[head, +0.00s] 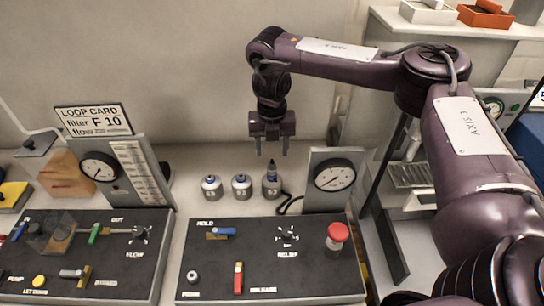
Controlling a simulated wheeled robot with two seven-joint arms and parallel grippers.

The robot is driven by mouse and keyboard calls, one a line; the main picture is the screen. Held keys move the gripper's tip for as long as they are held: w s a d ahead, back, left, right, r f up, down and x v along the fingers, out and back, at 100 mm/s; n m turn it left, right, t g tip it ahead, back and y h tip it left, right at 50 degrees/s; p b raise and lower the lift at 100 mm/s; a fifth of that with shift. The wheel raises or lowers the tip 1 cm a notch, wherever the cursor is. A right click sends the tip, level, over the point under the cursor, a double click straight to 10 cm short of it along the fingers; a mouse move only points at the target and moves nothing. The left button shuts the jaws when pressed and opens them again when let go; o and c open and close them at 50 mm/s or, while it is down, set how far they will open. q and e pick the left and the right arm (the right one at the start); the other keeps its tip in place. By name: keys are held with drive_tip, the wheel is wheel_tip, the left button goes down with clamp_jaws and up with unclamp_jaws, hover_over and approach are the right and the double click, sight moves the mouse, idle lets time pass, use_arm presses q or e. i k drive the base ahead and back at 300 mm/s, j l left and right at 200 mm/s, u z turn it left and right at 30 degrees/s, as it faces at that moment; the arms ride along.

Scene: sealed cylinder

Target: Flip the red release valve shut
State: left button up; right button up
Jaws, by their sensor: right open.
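The red release valve (238,278) is a small red lever near the front of the right-hand dark panel (290,265), left of the printed word RELEASE. Its handle lies front to back in the picture. My right gripper (272,147) points down with its two fingers apart and empty. It is in the air above the back of the bench, well behind the valve and apart from it. My left gripper is not in view.
Another panel (110,262) with levers lies left.

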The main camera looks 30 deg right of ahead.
sight(238, 270)
drive_tip(key=k+j, duration=0.5)
drive_tip(key=k, duration=0.2)
drive_tip(key=k+j, duration=0.5)
drive_tip(key=k, duration=0.15)
